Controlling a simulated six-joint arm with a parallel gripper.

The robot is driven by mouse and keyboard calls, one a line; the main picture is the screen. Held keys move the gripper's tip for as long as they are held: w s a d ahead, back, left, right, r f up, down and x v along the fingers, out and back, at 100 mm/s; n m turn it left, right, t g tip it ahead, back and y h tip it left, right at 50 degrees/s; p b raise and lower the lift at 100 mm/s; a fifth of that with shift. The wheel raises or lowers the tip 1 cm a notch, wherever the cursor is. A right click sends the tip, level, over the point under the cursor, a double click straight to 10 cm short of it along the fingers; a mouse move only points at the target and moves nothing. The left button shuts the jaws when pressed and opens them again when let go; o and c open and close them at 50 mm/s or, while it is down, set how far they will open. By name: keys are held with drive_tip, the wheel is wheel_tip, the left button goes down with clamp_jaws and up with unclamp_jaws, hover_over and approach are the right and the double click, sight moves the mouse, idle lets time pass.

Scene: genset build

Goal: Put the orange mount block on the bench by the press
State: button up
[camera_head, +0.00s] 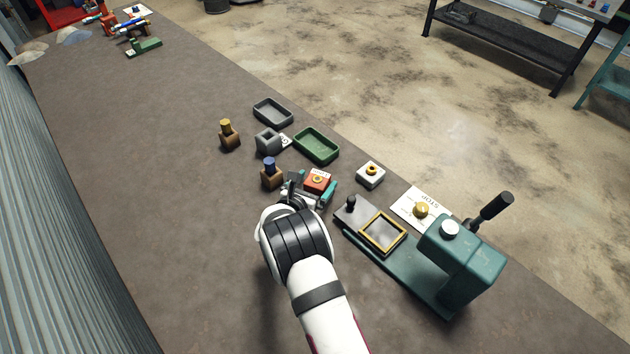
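The orange mount block (319,177) is a small red-orange block with a light label and a gold ring on top. It shows just beyond my gripper (310,190), near the middle of the bench (180,200). My gripper's teal-tipped fingers lie to the left of the block and along its near right side. The wrist hides the gripper's middle. I cannot tell if the fingers touch the block, or if it rests on the bench. The teal press (462,265) with a black lever stands to the right, its yellow-framed plate (382,231) facing my arm.
A white block (370,175) stands right of the orange block. Left and beyond are a blue-topped brown block (271,174), a yellow-topped one (229,136), a grey block (268,142), a green tray (316,146) and a grey tray (272,112).

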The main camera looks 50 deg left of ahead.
drive_tip(key=shift+r, duration=0.15)
drive_tip(key=v, duration=1.2)
